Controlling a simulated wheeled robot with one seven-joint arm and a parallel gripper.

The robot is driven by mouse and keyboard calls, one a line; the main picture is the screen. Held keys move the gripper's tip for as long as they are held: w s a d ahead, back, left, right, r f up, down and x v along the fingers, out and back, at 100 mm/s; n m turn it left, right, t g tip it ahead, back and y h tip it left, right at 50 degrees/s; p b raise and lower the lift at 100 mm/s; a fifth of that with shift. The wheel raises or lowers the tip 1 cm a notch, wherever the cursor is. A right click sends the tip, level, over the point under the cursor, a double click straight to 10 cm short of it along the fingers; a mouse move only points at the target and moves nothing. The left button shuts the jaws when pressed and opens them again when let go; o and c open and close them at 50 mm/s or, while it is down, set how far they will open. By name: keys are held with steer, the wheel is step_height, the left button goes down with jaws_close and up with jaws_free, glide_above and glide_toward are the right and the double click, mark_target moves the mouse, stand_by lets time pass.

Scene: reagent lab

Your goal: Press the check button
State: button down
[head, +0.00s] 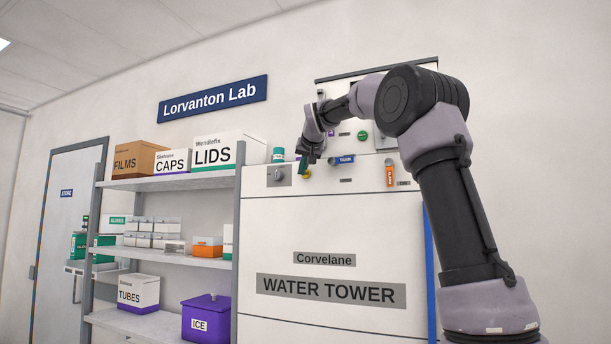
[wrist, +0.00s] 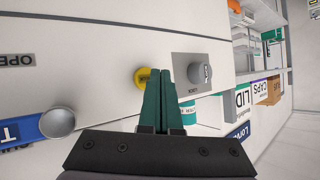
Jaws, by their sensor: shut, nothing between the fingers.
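My gripper (head: 303,160) is at the upper front of the white water tower (head: 275,225). Its two green fingers (wrist: 163,74) are together and empty in the wrist view. A yellow button (wrist: 141,77) sits right beside the fingertips and is partly covered by them; I cannot tell whether they touch. The yellow button also shows just below the gripper in the head view (head: 307,174). A green button (head: 362,135) is higher on the panel, to the right. I cannot read which button is marked check.
A grey knob on a plate (wrist: 200,75) is close beside the fingers. A silver round knob (wrist: 58,123) is by the blue tank label (head: 345,159). An orange tag (head: 390,176) hangs farther right. Shelves with boxes, including LIDS (head: 228,150), stand left of the tower.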

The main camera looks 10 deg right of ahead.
steer(key=s+a, duration=0.1)
steer(key=s, duration=0.1)
steer(key=s+a, duration=0.2)
stand_by(0.4)
steer(key=shift+s, duration=0.1)
stand_by(0.6)
steer(key=s+d+f+g, duration=0.1)
steer(key=s+d+f, duration=0.1)
steer(key=s+f, duration=0.7)
steer(key=s+d+f+m+g+y, duration=0.1)
steer(key=s+d+f+g, duration=0.1)
steer(key=s+f, duration=0.8)
steer(key=s+d+f+g, duration=0.2)
steer(key=s+f, duration=0.8)
steer(key=s, duration=0.9)
steer(key=shift+d+f+m+y, duration=0.15)
steer(key=shift+d+m+y, duration=0.15)
steer(key=shift+m, duration=0.1)
